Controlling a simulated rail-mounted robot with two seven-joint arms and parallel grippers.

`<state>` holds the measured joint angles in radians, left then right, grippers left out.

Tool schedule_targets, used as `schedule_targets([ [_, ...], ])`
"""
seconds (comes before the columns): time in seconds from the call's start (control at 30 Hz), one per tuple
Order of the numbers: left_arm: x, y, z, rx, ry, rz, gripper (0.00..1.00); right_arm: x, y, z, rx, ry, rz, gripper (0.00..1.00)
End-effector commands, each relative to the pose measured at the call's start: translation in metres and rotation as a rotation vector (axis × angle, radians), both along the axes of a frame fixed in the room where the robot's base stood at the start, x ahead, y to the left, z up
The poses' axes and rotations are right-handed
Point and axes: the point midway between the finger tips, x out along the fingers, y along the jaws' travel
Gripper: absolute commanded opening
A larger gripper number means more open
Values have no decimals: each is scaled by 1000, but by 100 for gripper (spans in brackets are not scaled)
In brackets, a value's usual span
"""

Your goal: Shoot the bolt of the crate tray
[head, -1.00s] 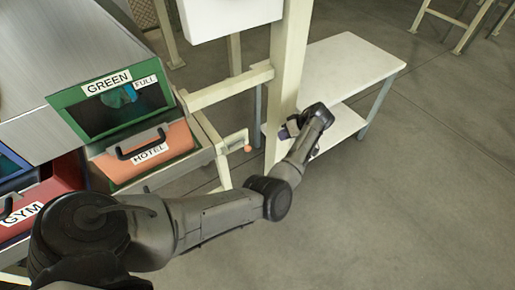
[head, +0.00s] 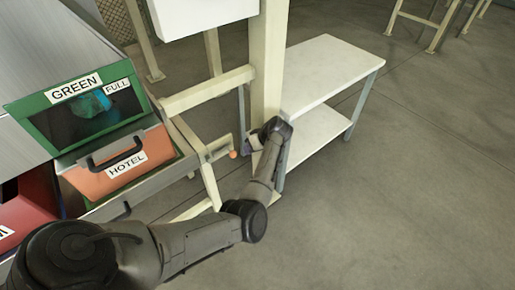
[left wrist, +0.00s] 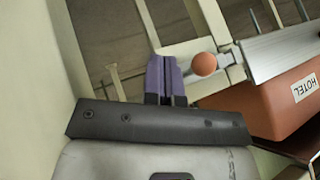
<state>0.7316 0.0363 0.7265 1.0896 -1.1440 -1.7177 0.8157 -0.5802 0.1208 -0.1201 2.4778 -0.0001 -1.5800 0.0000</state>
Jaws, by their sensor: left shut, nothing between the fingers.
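The crate tray (head: 140,193) is a pale metal tray at the left of the head view. My left gripper (head: 251,146) is right of the knob. Its purple fingers (left wrist: 167,75) are shut and empty, beside the knob in the picture; contact cannot be told. My right gripper is out of view.
A cream post (head: 268,60) stands just behind my left gripper. A white two-level table (head: 325,65) is behind and right of it. A green-framed bin marked GREEN and FULL (head: 75,88) is above the tray. Open grey floor (head: 420,190) lies to the right.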

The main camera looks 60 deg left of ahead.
Motion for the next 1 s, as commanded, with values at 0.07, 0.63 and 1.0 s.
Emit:
schedule_targets([
  [0.07,-8,0,1,1,0,2,0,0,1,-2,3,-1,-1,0],
  [0.63,-28,3,6,-1,1,0,0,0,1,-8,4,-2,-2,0],
  [1.0,-27,-1,9,-2,2,-10,0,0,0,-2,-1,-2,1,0],
])
